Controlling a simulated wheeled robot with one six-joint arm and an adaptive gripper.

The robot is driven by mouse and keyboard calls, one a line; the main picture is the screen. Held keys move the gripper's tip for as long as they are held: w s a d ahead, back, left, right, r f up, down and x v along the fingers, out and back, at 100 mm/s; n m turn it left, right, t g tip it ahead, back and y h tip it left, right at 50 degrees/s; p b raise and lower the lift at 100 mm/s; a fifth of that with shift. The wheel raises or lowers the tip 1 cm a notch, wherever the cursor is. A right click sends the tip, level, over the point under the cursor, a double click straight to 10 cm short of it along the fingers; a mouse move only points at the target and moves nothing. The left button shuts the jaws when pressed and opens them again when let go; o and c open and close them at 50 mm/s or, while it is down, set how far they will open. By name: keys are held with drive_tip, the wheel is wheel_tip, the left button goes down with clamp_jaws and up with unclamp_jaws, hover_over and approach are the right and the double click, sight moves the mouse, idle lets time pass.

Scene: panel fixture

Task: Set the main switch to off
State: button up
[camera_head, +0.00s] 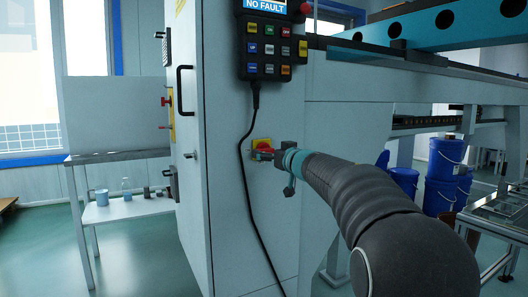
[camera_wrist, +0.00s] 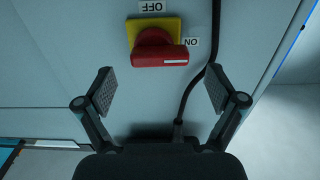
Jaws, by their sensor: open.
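The main switch is a red rotary handle (camera_wrist: 159,50) on a yellow plate (camera_wrist: 136,27), on the pale cabinet side. Its handle lies across the wrist view, and the end with a white line points right, towards the ON label (camera_wrist: 191,43). In the head view the switch (camera_head: 264,144) is partly hidden by my gripper (camera_head: 270,155). In the wrist view my gripper (camera_wrist: 160,90) is open and empty, its fingers spread on either side below the handle, with no visible contact.
A black cable (camera_head: 244,170) hangs from the keypad pendant (camera_head: 272,48) and runs down beside the switch; it passes near the right finger in the wrist view. A black door handle (camera_head: 184,90) is on the cabinet's left face. Blue buckets (camera_head: 443,160) stand at the right.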

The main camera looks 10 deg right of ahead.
sight(266, 151)
drive_tip(key=shift+x, duration=2.05)
drive_tip(key=c, duration=1.1)
drive_tip(key=shift+a, duration=0.15)
drive_tip(key=shift+c, duration=0.2)
